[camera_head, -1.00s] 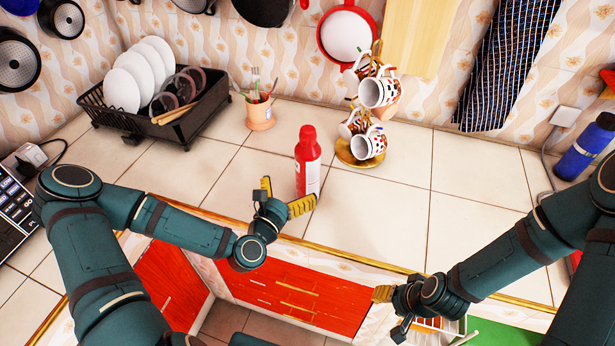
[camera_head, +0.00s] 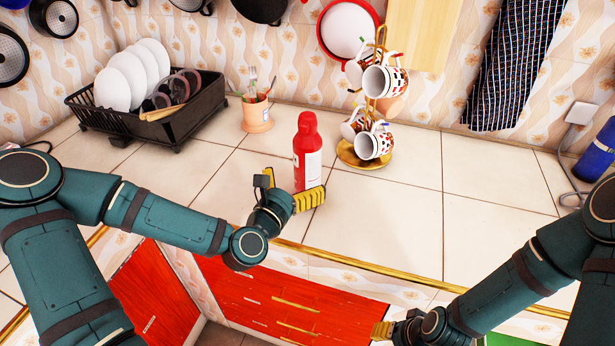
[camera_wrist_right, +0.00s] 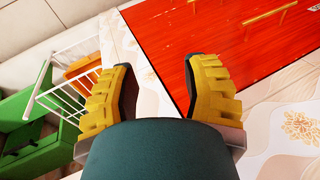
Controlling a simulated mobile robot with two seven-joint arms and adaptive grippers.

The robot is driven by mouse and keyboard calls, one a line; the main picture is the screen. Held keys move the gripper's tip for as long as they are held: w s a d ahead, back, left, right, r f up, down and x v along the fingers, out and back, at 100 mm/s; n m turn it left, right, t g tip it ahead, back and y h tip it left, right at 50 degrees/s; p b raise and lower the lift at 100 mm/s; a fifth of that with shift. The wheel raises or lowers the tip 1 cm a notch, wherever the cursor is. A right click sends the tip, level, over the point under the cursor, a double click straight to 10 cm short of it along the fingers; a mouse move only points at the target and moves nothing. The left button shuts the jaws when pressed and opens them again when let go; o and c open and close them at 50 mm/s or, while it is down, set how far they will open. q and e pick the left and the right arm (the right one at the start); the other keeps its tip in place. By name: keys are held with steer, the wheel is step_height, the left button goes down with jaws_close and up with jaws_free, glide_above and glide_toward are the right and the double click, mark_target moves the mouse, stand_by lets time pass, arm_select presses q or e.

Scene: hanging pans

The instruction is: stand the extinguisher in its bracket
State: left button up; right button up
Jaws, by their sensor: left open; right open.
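The red extinguisher (camera_head: 307,155), with a white label, stands upright on the tiled counter. My left gripper (camera_head: 287,187) is open at its base, with one yellow finger left of it and the other in front of its lower right side; I cannot tell whether they touch it. My right gripper (camera_head: 382,330) is low, in front of the counter edge, well right of the extinguisher. In the right wrist view its two yellow fingers (camera_wrist_right: 160,88) are wide apart with nothing between them. I cannot make out a bracket in either view.
A gold mug tree (camera_head: 362,155) with several mugs stands close right of the extinguisher. A utensil cup (camera_head: 257,117) and black dish rack (camera_head: 188,125) stand to the left. A blue bottle (camera_head: 598,155) is at the far right. The counter between mug tree and bottle is clear.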

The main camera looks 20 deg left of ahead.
arm_select(q)
steer(key=w, duration=0.2)
steer(key=shift+w+d, duration=0.25)
steer(key=shift+w, duration=0.15)
steer(key=w, duration=0.1)
steer(key=w+b, duration=0.1)
steer(key=w, duration=0.2)
steer(key=shift+w+d+f, duration=0.25)
steer(key=shift+w+d, duration=0.1)
steer(key=shift+w, duration=0.2)
steer(key=c, duration=1.4)
steer(key=shift+r, duration=0.1)
